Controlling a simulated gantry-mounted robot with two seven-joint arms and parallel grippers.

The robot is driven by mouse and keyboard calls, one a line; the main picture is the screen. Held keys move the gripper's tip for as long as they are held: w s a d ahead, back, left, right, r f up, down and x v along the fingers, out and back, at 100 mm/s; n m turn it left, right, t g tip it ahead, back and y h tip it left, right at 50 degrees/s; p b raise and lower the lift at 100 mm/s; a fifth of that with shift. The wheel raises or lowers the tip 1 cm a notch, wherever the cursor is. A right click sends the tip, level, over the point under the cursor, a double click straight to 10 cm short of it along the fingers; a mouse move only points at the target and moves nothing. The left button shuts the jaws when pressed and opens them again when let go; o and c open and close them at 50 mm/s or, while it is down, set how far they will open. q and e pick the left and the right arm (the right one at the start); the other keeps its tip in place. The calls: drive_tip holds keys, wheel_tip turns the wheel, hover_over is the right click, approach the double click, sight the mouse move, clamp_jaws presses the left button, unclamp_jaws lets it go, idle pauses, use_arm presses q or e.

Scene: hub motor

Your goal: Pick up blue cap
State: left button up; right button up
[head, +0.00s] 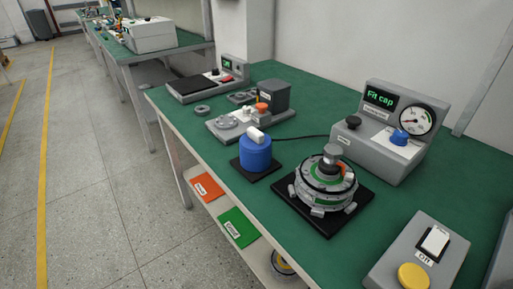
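A large blue cylinder (255,153) with a white block on top stands on a small black pad near the front edge of the green bench. A smaller blue knob-like piece (400,137) sits on the white plate of the grey gauge box, below the dial. I cannot tell which of these two is the blue cap. A round metal hub motor (326,182) with green parts and a grey post on top sits on a black square mat, right of the blue cylinder. Neither of my grippers is in view.
The gauge box (386,165) shows "Fit cap" and has a black knob. A grey box with a yellow button (413,276) stands at the front right. Grey fixtures (245,123) stand further left. A thin black cable (300,136) crosses the bench. Orange and green cards lie on the lower shelf.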

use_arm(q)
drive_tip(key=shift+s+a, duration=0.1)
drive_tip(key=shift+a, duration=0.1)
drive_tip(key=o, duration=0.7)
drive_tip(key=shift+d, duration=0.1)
